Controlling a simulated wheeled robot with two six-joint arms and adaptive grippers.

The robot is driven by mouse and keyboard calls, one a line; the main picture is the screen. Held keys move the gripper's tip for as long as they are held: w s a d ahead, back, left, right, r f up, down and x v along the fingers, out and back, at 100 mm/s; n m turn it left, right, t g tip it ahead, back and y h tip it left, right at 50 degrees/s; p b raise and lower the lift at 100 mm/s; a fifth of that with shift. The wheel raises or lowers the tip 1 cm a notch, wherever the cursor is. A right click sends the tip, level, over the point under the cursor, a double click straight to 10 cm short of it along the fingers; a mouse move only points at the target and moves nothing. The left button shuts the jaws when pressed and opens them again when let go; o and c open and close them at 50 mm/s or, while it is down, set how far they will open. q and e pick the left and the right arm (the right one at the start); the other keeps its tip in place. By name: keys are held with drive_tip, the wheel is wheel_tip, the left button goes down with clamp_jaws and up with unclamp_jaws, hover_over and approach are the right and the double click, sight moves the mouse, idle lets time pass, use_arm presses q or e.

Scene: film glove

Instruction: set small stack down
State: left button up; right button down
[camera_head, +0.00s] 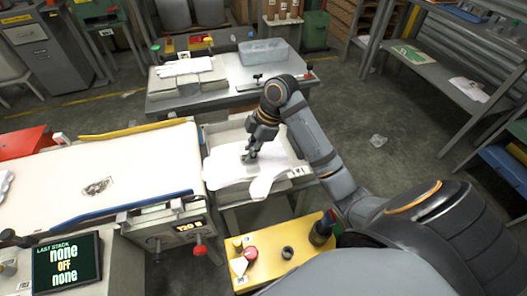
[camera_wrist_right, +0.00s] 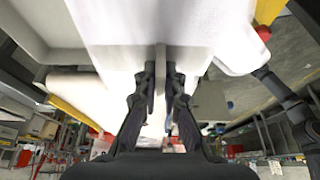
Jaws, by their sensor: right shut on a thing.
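My right gripper (camera_head: 249,157) reaches down from above onto a small stack (camera_head: 227,166) of flat white gloves. The stack lies over the open pale bin at the end of the belt, and one part hangs toward the bin's front edge. In the right wrist view the two dark fingers (camera_wrist_right: 161,88) are shut on a thin pale edge (camera_wrist_right: 160,60) of the stack. White material fills the top of that view and hides most of what is under it. I cannot tell whether the stack touches the bin's floor. My left gripper is not in view.
A white conveyor belt (camera_head: 135,165) with a dark mark lies to the left. A grey table (camera_head: 215,98) behind holds another white stack (camera_head: 186,68) and a grey tub (camera_head: 263,52). A yellow stand (camera_head: 270,270) with knobs is in front. A screen (camera_head: 66,262) reads "none OFF none".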

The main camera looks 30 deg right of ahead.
drive_tip(key=shift+w+d+f+b, duration=0.2)
drive_tip(key=shift+w+f+b, duration=0.05)
drive_tip(key=shift+w+b, duration=0.05)
drive_tip(key=w+d+f, duration=0.2)
drive_tip(key=w+f, duration=0.1)
drive_tip(key=w+d+f+b, duration=0.1)
drive_tip(key=w+d+f, duration=0.1)
drive_tip(key=w+d, duration=0.1)
drive_tip(key=w+d+f, duration=0.2)
drive_tip(key=w+f, duration=0.1)
drive_tip(key=w, duration=0.1)
drive_tip(key=shift+w+d+f+b, duration=0.1)
drive_tip(key=shift+d+f+b, duration=0.1)
drive_tip(key=shift+f+b, duration=0.2)
drive_tip(key=shift+w+d+f, duration=0.25)
drive_tip(key=shift+f, duration=1.65)
drive_tip(key=shift+f, duration=0.15)
drive_tip(key=c, duration=1.5)
unclamp_jaws()
